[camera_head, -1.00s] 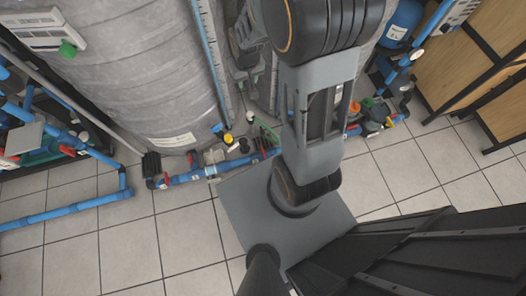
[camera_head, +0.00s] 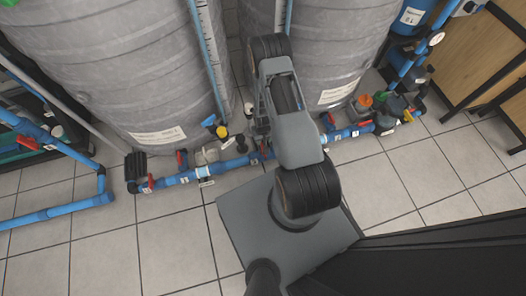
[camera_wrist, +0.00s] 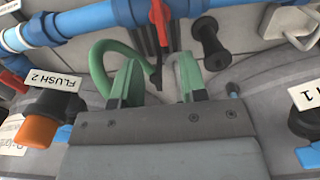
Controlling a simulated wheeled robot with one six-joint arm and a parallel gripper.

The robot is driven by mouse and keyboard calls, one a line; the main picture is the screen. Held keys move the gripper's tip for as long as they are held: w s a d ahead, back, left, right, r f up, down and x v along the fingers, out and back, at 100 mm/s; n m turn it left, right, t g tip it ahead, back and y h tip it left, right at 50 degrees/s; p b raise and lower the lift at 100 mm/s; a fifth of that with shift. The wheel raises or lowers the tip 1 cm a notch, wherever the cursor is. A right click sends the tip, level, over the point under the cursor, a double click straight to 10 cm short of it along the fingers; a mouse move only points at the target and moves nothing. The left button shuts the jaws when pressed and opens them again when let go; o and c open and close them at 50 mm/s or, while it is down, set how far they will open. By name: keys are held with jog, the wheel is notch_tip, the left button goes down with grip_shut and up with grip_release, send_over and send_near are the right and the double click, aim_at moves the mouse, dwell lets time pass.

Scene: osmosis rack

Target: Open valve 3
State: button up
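The low blue pipe (camera_head: 230,165) runs along the floor in front of the tanks and carries several red-handled valves, including a red handle (camera_head: 182,158) left of my arm. In the wrist view, a red valve handle (camera_wrist: 161,20) hangs from the blue pipe (camera_wrist: 80,18), just beyond my fingers. My gripper (camera_wrist: 158,64) has two green fingers spread apart, with nothing held between them. The handle lies roughly in line with the gap, apart from the fingertips. I cannot read a number 3 on any valve. In the head view my arm hides the gripper.
A "FLUSH 2" label (camera_wrist: 57,80) and an orange-ended knob (camera_wrist: 38,130) are left of my gripper. A dark spool-shaped fitting (camera_wrist: 210,42) is close on the right. Two grey tanks (camera_head: 120,60) stand behind the pipe. Tiled floor (camera_head: 400,180) is clear at right.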

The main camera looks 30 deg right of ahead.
notch_tip(320, 180, down, 11)
jog(key=b, duration=0.4)
jog(key=shift+a, duration=0.1)
grip_shut()
